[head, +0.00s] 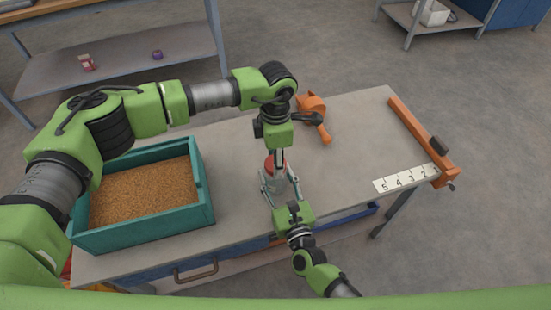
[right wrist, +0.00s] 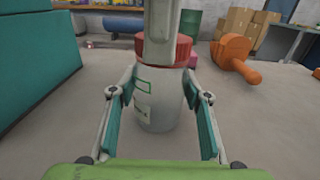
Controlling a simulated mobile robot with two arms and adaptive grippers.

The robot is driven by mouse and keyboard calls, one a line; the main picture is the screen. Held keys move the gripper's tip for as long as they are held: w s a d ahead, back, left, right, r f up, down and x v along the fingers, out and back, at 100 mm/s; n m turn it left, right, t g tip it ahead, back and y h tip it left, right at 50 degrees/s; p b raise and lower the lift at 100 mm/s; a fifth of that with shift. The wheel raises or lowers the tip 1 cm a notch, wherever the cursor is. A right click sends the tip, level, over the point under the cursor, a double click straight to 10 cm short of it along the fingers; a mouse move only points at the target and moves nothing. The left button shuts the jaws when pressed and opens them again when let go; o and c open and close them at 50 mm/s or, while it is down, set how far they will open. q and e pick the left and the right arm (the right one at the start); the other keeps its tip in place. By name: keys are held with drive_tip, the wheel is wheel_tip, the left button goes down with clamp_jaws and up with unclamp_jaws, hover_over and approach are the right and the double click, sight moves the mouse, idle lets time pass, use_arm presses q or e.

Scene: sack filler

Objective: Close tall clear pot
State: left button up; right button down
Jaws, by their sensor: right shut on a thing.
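The tall clear pot (right wrist: 160,105) stands upright on the table, with green marks on its side. Its red lid (right wrist: 181,50) is at the top of the pot; in the head view the lid (head: 269,163) shows beside my left gripper's fingers. My right gripper (right wrist: 160,98) is shut on the pot, one teal pad at each side of the body. My left gripper (head: 279,160) points straight down at the lid from above. A grey finger of it covers part of the lid in the right wrist view, so its grip is unclear.
A teal bin (head: 208,200) of brown grain stands to the left on the table (head: 340,140). An orange tool (head: 313,105) lies behind the pot. An orange bar and a numbered white strip (head: 405,179) are at the right. The table between is clear.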

use_arm(q)
drive_tip(key=m, duration=0.5)
drive_tip(key=shift+m, duration=0.4)
drive_tip(key=m, duration=0.5)
drive_tip(key=o, duration=1.2)
drive_tip(key=shift+r, duration=2.25)
drive_tip(key=shift+c, duration=0.4)
